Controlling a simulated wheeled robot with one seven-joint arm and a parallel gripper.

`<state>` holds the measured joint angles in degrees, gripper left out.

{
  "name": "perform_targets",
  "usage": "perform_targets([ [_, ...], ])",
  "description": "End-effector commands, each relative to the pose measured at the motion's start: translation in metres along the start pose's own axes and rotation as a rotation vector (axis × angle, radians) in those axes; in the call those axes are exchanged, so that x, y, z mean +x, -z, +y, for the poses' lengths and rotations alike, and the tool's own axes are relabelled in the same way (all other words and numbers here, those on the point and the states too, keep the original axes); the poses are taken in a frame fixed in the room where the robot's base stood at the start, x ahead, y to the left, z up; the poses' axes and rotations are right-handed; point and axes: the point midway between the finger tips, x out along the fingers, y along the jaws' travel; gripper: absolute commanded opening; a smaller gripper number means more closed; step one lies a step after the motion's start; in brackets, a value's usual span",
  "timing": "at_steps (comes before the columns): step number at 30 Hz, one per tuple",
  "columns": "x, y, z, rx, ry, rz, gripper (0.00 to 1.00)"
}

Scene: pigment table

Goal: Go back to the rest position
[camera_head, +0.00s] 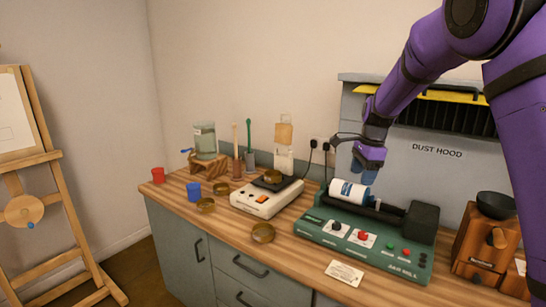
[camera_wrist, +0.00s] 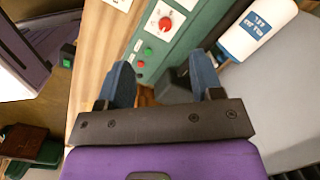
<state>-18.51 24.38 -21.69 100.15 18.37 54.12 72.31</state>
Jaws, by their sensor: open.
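My purple arm reaches in from the upper right, and my gripper (camera_head: 362,176) hangs above the green jar mill (camera_head: 322,228). In the wrist view my gripper (camera_wrist: 162,68) shows two blue fingers set apart, with nothing between them. A white jar with a blue label (camera_head: 345,190) lies on its side on the mill, just below my gripper in the head view. The wrist view shows the jar (camera_wrist: 262,32) at the upper right, off to the side of the fingers. The mill (camera_wrist: 182,38) shows its red knob and buttons there too.
A wooden grinder (camera_head: 484,240) stands right.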

Motion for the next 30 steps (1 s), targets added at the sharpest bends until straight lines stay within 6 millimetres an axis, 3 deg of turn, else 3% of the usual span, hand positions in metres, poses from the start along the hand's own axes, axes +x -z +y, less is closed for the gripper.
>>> perform_targets([
  [1, -0.017, 0.001, 0.012, -0.04, 0.016, -0.009, 0.6],
  [6, -0.06, 0.002, 0.053, -0.208, 0.06, -0.026, 0.6],
  [15, -0.12, -0.001, 0.136, -0.517, 0.14, -0.01, 0.6],
  [22, -0.151, -0.005, 0.203, -0.763, 0.193, 0.044, 0.6],
  [30, -0.168, -0.012, 0.284, -1.05, 0.233, 0.152, 0.6],
])
